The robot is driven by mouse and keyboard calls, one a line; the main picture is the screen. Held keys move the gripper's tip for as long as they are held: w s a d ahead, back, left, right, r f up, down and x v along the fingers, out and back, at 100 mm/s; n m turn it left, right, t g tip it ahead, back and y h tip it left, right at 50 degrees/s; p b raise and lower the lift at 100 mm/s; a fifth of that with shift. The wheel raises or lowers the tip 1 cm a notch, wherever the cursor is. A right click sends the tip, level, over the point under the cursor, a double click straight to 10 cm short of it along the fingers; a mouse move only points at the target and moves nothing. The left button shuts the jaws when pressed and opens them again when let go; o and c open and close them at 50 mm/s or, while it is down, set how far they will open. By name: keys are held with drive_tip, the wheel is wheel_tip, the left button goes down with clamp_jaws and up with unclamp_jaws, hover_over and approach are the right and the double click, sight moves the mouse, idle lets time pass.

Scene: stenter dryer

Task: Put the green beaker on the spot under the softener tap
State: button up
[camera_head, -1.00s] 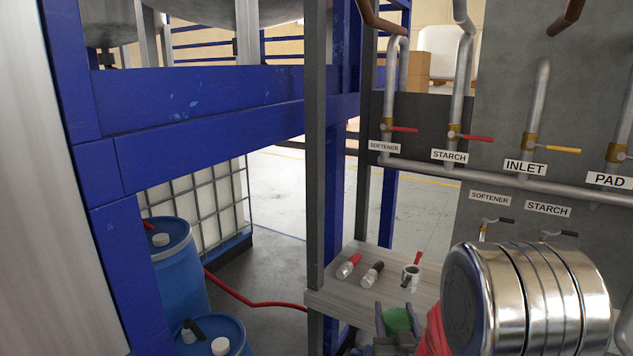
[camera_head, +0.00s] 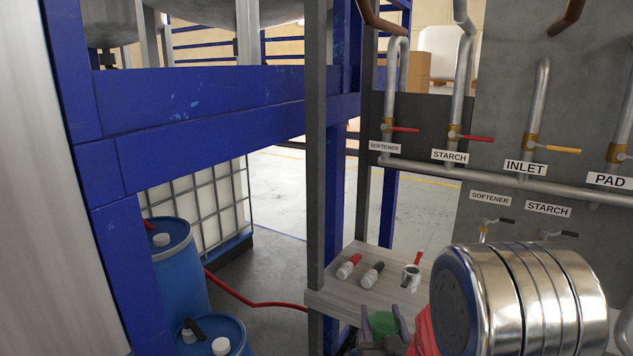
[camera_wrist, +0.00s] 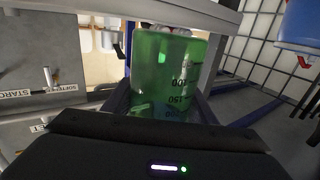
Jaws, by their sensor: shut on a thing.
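The green beaker (camera_head: 383,324) is in my gripper (camera_head: 382,316), low in the head view in front of the shelf. In the wrist view the green beaker (camera_wrist: 165,70), with dark volume marks, stands between the two fingers of my gripper (camera_wrist: 165,103). The gripper is shut on it. The lower softener tap (camera_head: 487,228), with a dark handle, is under its SOFTENER label on the grey panel, right of and above the beaker. The spot under this tap is hidden behind my silver arm.
Blue drums (camera_head: 172,265) and a red hose (camera_head: 250,300) are further left.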

drive_tip(key=s+f, duration=0.1)
drive_tip(key=f, duration=0.1)
drive_tip(key=s+f, duration=0.1)
drive_tip(key=f, duration=0.1)
drive_tip(key=s+f, duration=0.1)
drive_tip(key=shift+s+f, duration=0.25)
drive_tip(key=shift+f, duration=0.15)
drive_tip(key=shift+s+f, duration=0.1)
drive_tip(key=shift+f, duration=0.45)
idle(0.6)
